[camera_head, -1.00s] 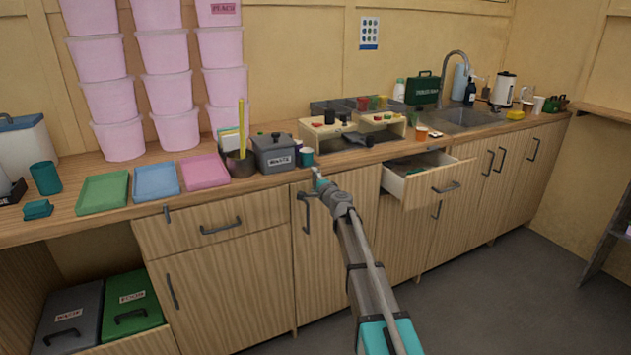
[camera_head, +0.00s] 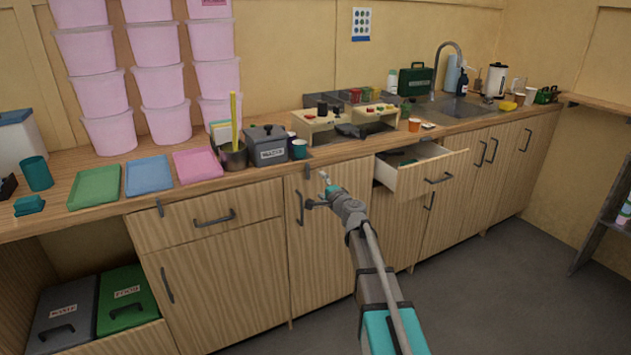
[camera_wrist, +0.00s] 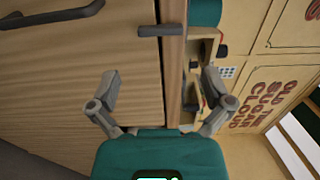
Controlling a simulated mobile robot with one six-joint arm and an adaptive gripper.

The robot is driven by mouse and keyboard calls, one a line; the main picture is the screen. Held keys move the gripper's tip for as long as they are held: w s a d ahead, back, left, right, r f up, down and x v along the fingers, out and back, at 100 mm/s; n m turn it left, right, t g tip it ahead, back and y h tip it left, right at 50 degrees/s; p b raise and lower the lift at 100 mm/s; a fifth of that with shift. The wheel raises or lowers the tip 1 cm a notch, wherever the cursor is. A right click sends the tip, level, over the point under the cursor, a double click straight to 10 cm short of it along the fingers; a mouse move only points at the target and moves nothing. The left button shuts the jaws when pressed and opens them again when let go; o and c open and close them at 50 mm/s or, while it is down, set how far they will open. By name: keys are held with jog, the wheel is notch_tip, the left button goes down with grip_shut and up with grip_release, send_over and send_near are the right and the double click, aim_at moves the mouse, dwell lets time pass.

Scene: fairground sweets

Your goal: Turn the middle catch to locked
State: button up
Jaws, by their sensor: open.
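A dark grey catch (camera_head: 307,172) hangs at the counter's front edge above the middle cupboard door (camera_head: 335,235). In the wrist view the catch (camera_wrist: 160,30) is a short bar across the seam between counter edge and door, partly over the door. Another catch (camera_head: 159,208) is above the drawer to the left. My gripper (camera_head: 319,191) is in front of the door, just below and right of the middle catch. In the wrist view my gripper (camera_wrist: 161,82) is open and empty, its fingers apart, with the catch beyond them and not touched.
The door's handle (camera_head: 300,208) is close left of my gripper. An open drawer (camera_head: 425,178) juts out to the right. The floor in front is clear.

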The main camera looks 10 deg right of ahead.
jog(key=shift+v, duration=0.85)
jog(key=shift+a, duration=0.1)
jog(key=s+a+f+n+g+y, duration=0.1)
jog(key=s+a+f+n+g, duration=0.45)
jog(key=s, duration=0.25)
jog(key=s+a+f+n+g+y, duration=0.1)
jog(key=s+a+f+n+g, duration=0.3)
jog(key=s+f+n, duration=0.3)
jog(key=s+d+f+n+g+h, duration=0.1)
jog(key=s+d+f+g+h, duration=0.25)
jog(key=s, duration=0.65)
jog(key=s+d+f+n+g+h, duration=0.1)
jog(key=s+d+f+g+h, duration=0.25)
jog(key=s, duration=0.65)
notch_tip(320, 180, up, 23)
jog(key=p, duration=2.2)
jog(key=shift+w+d+g+h, duration=0.2)
jog(key=shift+d+g+h, duration=0.1)
jog(key=shift+g, duration=0.05)
jog(key=shift+f, duration=0.15)
